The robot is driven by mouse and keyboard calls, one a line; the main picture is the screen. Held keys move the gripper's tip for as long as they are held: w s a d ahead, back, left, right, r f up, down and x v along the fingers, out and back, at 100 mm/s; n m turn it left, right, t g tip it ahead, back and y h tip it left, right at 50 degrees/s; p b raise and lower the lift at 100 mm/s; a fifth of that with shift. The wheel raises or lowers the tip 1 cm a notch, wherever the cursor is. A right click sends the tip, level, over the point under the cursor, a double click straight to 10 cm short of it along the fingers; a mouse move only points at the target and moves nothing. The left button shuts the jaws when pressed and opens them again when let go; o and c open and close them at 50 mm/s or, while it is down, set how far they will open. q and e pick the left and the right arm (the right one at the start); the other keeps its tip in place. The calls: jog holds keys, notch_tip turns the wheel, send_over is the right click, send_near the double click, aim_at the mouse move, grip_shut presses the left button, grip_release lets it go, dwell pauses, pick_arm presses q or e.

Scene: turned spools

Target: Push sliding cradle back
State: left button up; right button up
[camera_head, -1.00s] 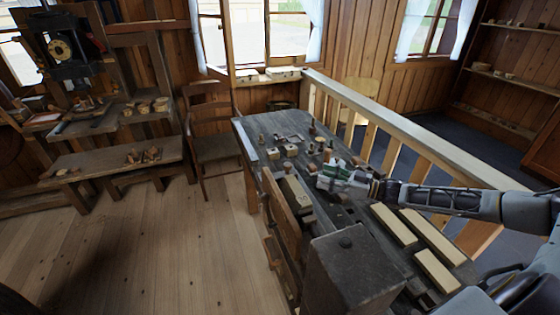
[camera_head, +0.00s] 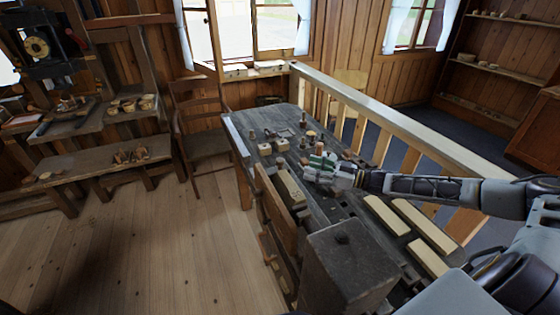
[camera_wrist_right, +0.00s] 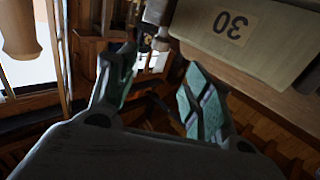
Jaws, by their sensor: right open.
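My right gripper (camera_head: 322,166) reaches in from the right, low over the dark workbench (camera_head: 330,207). Its green-padded fingers are apart with nothing held between them; they also show in the right wrist view (camera_wrist_right: 157,88). A pale wooden block with an upside-down "30" label (camera_wrist_right: 240,35) is close beside the right finger in the wrist view. In the head view a pale block (camera_head: 289,187) lies left of and nearer than the gripper. I cannot tell which piece is the sliding cradle, nor whether a finger touches anything. My left gripper is not in view.
Several small turned pieces stand on the bench's far half, around a wooden piece (camera_head: 265,149). Pale planks (camera_head: 385,215) lie at the right. A large dark block (camera_head: 348,265) fills the near end. A wooden railing (camera_head: 400,113) runs along the bench's right. Floor on the left is clear.

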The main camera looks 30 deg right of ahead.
aim_at(280, 159)
jog(key=shift+p+x, duration=0.4)
jog(key=shift+x, duration=5.25)
jog(key=shift+w+a, duration=0.3)
jog(key=shift+w, duration=0.1)
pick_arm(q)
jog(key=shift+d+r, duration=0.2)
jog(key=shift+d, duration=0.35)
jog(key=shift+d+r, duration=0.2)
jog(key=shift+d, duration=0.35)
pick_arm(e)
jog(key=shift+w+a, duration=0.1)
jog(key=shift+a, duration=0.05)
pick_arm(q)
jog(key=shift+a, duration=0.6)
pick_arm(e)
grip_shut()
